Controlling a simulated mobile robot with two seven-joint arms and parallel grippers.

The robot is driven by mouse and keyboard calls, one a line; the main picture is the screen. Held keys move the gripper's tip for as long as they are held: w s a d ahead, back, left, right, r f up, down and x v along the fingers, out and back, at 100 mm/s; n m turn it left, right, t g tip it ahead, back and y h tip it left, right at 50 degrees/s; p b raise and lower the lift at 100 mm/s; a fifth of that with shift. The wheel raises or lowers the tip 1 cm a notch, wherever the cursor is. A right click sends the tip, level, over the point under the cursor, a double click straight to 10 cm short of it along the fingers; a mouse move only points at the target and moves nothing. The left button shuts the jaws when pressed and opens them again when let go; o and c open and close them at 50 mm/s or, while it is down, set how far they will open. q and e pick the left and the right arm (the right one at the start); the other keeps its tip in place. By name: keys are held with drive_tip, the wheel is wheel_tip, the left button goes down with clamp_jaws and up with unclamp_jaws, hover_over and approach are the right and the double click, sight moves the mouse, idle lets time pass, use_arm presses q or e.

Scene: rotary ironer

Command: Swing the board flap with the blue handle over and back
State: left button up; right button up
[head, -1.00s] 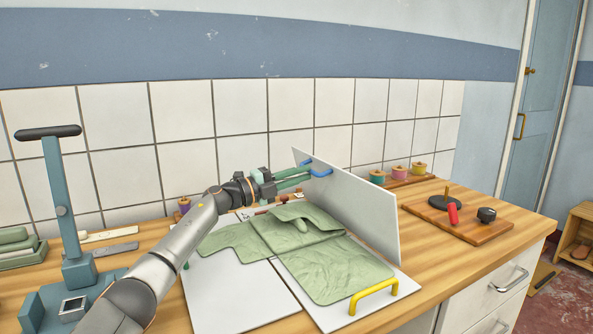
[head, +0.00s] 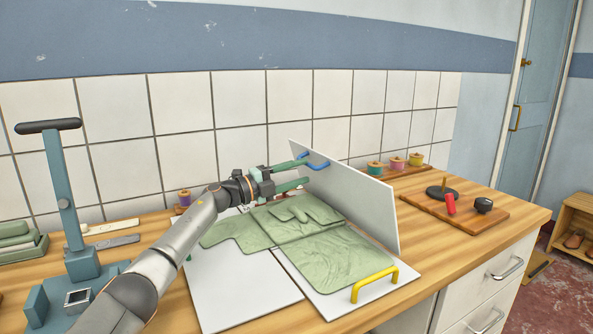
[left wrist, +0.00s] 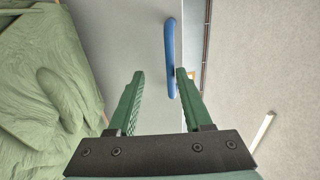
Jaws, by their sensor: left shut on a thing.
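The white board flap (head: 350,195) stands upright on its edge at the right of the green cloth (head: 322,258). Its blue handle (head: 317,163) is near the top far end and also shows in the left wrist view (left wrist: 170,55). My right gripper is not in view.
The cloth lies folded over white boards (head: 235,292), with a yellow handle (head: 376,281) at the front right. A blue-grey lever press (head: 68,215) stands left. Thread spools (head: 397,163) and a small wooden board (head: 420,210) lie right of the flap. The tiled wall is close behind.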

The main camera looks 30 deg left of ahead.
sight(319, 154)
use_arm(q)
drive_tip(key=shift+o, duration=0.2)
drive_tip(key=shift+d+f, duration=0.1)
drive_tip(key=shift+d, duration=0.1)
wheel_tip(319, 154, up, 4)
drive_tip(key=shift+f+p, duration=0.2)
drive_tip(key=shift+p, duration=0.4)
drive_tip(key=s+d+r+p, duration=0.3)
drive_tip(key=s+d+r, duration=0.4)
drive_tip(key=s, duration=0.5)
wheel_tip(319, 154, up, 2)
drive_tip(key=shift+d+r, duration=0.2)
drive_tip(key=shift+r, duration=0.05)
drive_tip(key=shift+w, duration=0.1)
